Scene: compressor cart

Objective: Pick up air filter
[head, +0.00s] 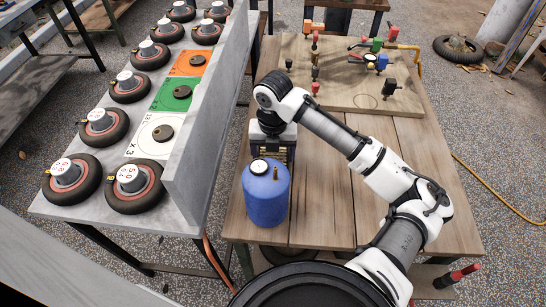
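A dark piece with brass-coloured parts shows at the gripper's lower end. I cannot tell whether it is an air filter or part of the gripper, nor whether the fingers are open or shut. The blue tank stands upright and hides what lies below the gripper. No other thing is clearly recognisable as an air filter.
A grey bench (92,210) with a raised wall (203,130) stands left, holding several wheels and orange, green and white squares with dark discs. A wooden board (345,82) with valves and fittings lies at the table's back. The table's right front is partly clear beneath my arm.

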